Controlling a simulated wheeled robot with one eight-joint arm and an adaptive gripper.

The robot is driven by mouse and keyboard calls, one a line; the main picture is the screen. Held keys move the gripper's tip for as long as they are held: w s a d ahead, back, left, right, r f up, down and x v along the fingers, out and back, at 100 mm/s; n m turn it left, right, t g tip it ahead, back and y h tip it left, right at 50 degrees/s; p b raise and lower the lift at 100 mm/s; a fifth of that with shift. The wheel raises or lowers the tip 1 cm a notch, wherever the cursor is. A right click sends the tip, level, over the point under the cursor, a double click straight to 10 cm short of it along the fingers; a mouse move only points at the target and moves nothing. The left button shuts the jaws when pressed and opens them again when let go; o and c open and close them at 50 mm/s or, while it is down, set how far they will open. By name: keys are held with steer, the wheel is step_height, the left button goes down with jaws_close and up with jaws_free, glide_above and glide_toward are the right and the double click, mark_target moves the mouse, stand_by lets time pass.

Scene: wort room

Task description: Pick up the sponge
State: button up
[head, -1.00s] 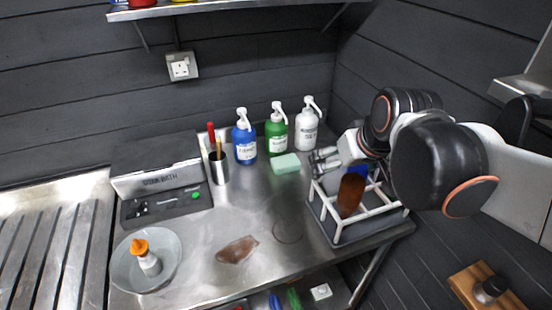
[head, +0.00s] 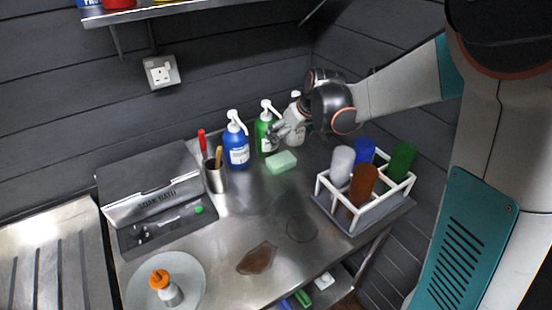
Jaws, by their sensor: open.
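The sponge (head: 281,162) is a pale green block lying on the steel counter, in front of the green pump bottle. My gripper (head: 277,137) is open and empty. In the picture it shows just above the sponge, in front of the green and white bottles. It looks apart from the sponge, but its exact height is hard to tell. My wrist and arm reach in from the right and hide part of the white bottle.
Blue (head: 237,145), green (head: 264,130) and white (head: 297,112) pump bottles stand behind the sponge. A metal cup (head: 216,176) with tools is left of it. A white rack (head: 340,207) with coloured cylinders stands at right. A brown puddle (head: 257,258) lies in front. A soak bath (head: 155,200) sits left.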

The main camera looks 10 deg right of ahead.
steer(key=b, duration=0.2)
glide_toward(282, 160)
steer(key=x, duration=0.2)
steer(key=shift+b+x, duration=1.25)
steer(key=shift+x, duration=2.5)
steer(key=shift+r, duration=0.1)
steer(key=shift+c, duration=0.6)
steer(key=c, duration=0.6)
